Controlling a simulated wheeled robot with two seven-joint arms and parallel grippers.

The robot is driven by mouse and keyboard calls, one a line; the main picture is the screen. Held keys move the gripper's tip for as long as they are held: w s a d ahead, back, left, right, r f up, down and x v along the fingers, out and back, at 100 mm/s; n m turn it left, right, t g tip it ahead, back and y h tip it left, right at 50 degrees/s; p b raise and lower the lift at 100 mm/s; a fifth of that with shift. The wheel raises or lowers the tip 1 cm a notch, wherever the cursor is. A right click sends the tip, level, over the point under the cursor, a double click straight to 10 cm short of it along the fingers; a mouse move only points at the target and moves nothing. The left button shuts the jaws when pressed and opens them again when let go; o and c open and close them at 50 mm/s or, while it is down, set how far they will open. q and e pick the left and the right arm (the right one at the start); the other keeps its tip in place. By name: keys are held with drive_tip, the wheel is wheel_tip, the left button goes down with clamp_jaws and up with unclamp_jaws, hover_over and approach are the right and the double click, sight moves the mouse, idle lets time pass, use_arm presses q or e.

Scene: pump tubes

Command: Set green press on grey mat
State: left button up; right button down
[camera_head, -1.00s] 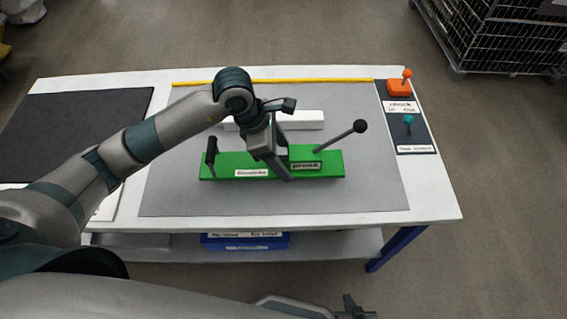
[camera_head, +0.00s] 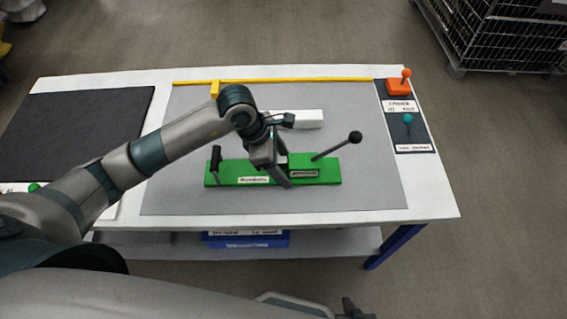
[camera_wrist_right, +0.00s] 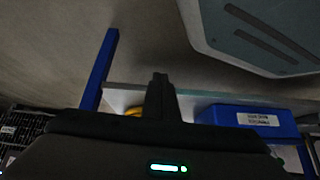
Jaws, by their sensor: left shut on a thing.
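The green press (camera_head: 235,174) is a long green block with a black upright handle at its left end and a black-knobbed lever at its right. It lies level over the middle of the grey mat (camera_head: 360,195). My left gripper (camera_head: 282,168) is shut on its middle from above. I cannot tell whether its underside touches the mat. My right gripper (camera_head: 353,308) is at the bottom edge of the head view, away from the table. In the right wrist view its fingers (camera_wrist_right: 160,92) look closed together and empty.
A white block (camera_head: 305,119) lies behind the press. A yellow strip (camera_head: 300,80) runs along the mat's back edge. An orange-knobbed piece (camera_head: 398,87) and a teal-knobbed lever (camera_head: 408,120) stand at right. A black mat (camera_head: 75,125) is at left. The mat's front is clear.

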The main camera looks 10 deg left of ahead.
drive_tip(key=shift+w, duration=0.1)
use_arm(q)
drive_tip(key=o, duration=1.4)
drive_tip(key=shift+f, duration=0.1)
drive_tip(key=o, duration=0.3)
drive_tip(key=shift+o, duration=0.2)
use_arm(e)
drive_tip(key=shift+w+r, duration=0.3)
drive_tip(key=shift+w, duration=0.05)
use_arm(q)
drive_tip(key=shift+r, duration=0.2)
use_arm(e)
drive_tip(key=shift+s, duration=0.25)
